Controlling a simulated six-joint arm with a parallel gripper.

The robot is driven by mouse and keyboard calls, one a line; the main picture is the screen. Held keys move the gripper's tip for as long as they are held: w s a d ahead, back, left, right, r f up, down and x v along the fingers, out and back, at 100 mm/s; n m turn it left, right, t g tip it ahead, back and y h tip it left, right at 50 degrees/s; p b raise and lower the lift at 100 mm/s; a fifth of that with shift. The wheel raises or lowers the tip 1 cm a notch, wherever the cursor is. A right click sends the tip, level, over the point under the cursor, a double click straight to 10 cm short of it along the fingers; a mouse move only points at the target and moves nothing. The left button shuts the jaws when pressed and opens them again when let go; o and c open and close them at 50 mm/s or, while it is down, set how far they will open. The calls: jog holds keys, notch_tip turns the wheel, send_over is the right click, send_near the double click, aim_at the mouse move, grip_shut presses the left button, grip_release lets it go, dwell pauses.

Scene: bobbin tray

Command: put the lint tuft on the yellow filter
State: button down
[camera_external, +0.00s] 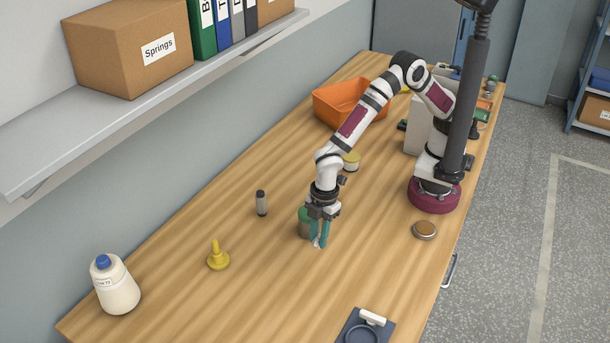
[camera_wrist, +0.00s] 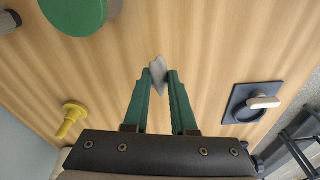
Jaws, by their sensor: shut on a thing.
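My gripper (camera_external: 319,238) has teal fingers, pointing down over the middle of the bench. In the wrist view its fingertips (camera_wrist: 160,79) are shut on a small pale grey piece, the lint tuft (camera_wrist: 157,65); it is barely visible in the external view. A short round thing with a yellow top and pale side (camera_external: 351,162) stands behind my gripper, partly hidden by my arm; it looks like the yellow filter. A yellow piece with a flared base and upright stem (camera_external: 218,258) stands to the left and also shows in the wrist view (camera_wrist: 70,120).
A green cylinder (camera_external: 304,222) stands close beside my gripper. A dark grey-capped cylinder (camera_external: 261,204), a white bottle (camera_external: 116,286), a brown-topped tin (camera_external: 425,229) and a dark plate with a white bar (camera_external: 356,334) stand around. An orange bin (camera_external: 330,103) is at the back.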

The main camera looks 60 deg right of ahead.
jog(key=w+d+r+m, duration=0.3)
jog(key=w+d, duration=0.2)
jog(key=d, duration=0.5)
jog(key=w+d+r+m, duration=0.2)
jog(key=w+d, duration=0.2)
jog(key=d, duration=0.6)
jog(key=w+d+r+m, duration=0.3)
jog(key=w+d, duration=0.2)
jog(key=d, duration=0.6)
jog(key=s+d+r+m+t+h, duration=0.1)
jog(key=s+d+m, duration=0.4)
jog(key=d, duration=0.5)
jog(key=s+d+m, duration=0.4)
jog(key=s+d, duration=0.2)
jog(key=d, duration=0.5)
send_over(351, 156)
jog(key=f, duration=0.6)
jog(key=shift+s+d+f, duration=0.1)
jog(key=shift+s, duration=0.25)
jog(key=shift+w+f, duration=0.15)
jog(key=shift+f, duration=1.95)
jog(key=shift+f, duration=0.1)
